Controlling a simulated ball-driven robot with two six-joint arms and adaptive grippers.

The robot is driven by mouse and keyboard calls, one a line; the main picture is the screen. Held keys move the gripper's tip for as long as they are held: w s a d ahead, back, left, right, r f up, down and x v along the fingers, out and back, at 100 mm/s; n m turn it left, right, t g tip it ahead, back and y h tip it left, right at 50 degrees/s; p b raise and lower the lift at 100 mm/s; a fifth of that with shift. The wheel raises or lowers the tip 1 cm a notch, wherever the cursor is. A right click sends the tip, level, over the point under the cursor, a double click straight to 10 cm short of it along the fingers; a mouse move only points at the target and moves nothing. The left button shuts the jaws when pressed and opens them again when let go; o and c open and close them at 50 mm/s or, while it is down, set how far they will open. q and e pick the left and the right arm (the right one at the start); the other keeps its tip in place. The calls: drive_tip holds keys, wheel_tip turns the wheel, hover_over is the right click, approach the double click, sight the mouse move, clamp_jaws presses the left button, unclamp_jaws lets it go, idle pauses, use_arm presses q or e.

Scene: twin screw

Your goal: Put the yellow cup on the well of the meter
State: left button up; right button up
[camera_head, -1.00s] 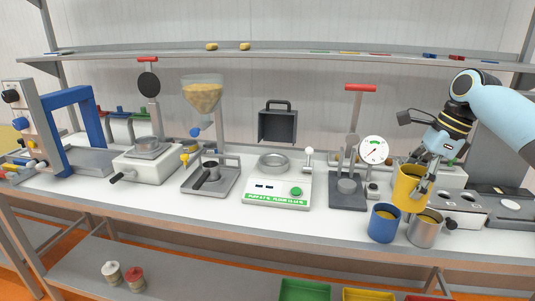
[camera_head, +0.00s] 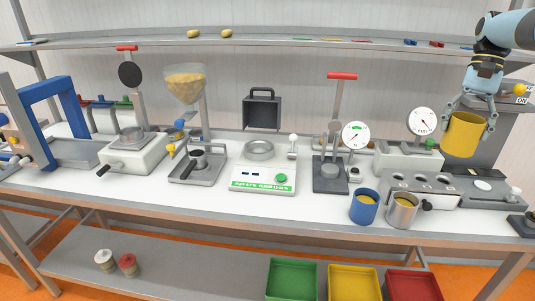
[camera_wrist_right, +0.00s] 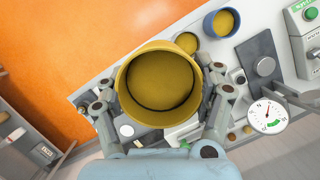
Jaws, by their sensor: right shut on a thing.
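My right gripper (camera_head: 468,128) is shut on the yellow cup (camera_head: 464,138), one finger on each side. The cup is held upright in the air at the far right, above the bench. In the right wrist view, the cup (camera_wrist_right: 155,85) shows from above with yellow-brown contents, between the fingers (camera_wrist_right: 163,100). Below and left of it in the head view stands a white boxy device (camera_head: 400,158) with a round dial (camera_head: 422,121). In front of that is a low grey block with round wells (camera_head: 425,188). I cannot tell which is the meter. The left gripper is not in view.
A blue cup (camera_head: 363,207) and a steel cup (camera_head: 402,210), both filled, stand near the front edge. A press with a red handle (camera_head: 330,160) and its dial (camera_head: 356,134) stand behind them. A scale (camera_head: 262,178) is mid-bench. Free white bench lies along the front.

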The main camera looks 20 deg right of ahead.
drive_tip(key=shift+s+d+r+n, duration=0.1)
drive_tip(key=shift+s+d+n, duration=0.15)
drive_tip(key=shift+n, duration=0.35)
drive_tip(key=shift+s+d+r+n+g+h, duration=0.15)
drive_tip(key=shift+s+n+g+h, duration=0.05)
drive_tip(key=shift+n, duration=0.45)
drive_tip(key=shift+s+d+r+n+g+h, duration=0.15)
drive_tip(key=shift+n+g+h, duration=0.05)
drive_tip(key=shift+n, duration=0.45)
drive_tip(key=shift+s+d+n+h, duration=0.15)
drive_tip(key=shift+d+n, duration=0.1)
drive_tip(key=shift+n, duration=0.35)
drive_tip(key=shift+s+d+n+h, duration=0.15)
drive_tip(key=shift+d+n, duration=0.1)
drive_tip(key=shift+n, duration=0.35)
